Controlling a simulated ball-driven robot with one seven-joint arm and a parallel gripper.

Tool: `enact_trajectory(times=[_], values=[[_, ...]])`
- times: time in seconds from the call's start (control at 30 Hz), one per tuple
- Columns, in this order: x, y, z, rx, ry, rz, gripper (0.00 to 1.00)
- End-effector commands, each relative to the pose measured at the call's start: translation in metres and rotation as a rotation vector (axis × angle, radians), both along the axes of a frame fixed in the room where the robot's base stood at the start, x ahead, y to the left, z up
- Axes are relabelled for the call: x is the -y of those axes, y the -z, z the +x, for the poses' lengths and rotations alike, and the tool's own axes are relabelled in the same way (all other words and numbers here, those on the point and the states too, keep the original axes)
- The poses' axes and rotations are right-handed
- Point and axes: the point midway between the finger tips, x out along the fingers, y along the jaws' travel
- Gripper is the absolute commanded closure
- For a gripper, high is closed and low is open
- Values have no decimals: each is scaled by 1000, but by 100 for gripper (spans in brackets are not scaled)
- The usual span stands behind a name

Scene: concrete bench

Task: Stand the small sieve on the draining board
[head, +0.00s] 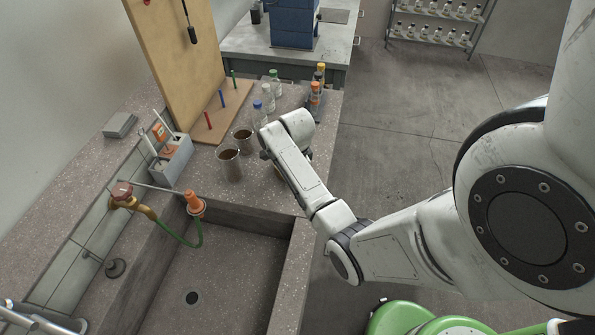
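My arm's last links reach over the speckled concrete worktop behind the sink. They hide my gripper's fingers, so I cannot see whether they are open, shut or holding anything. Small brassy edges (291,187) show beside and beneath these links. They may belong to the small sieve, but too little shows to be sure. No sieve is plainly visible. The speckled worktop (245,190) beside the sink may be the draining board. A wooden board with coloured pegs (234,100) also stands at the back.
Two cups with brown contents, one nearer (229,165) and one farther (243,138), stand left of my arm. Several bottles (268,97) stand behind it. The sink (225,275) is in front, with a hose and orange nozzle (194,201) at its left. A grey caddy (173,157) holds brushes.

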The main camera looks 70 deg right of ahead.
Motion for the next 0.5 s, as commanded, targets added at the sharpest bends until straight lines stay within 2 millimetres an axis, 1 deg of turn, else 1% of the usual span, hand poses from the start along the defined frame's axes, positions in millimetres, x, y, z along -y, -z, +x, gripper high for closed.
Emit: enact_trajectory(times=[0.03,0.27,0.4,0.43,0.5], values=[[-1,5,1,1,0,-1,100],[-2,2,1,1,1,-1,100],[-2,6,1,0,0,0,100],[-2,5,1,-1,0,1,90],[-2,5,1,-1,0,1,83]])
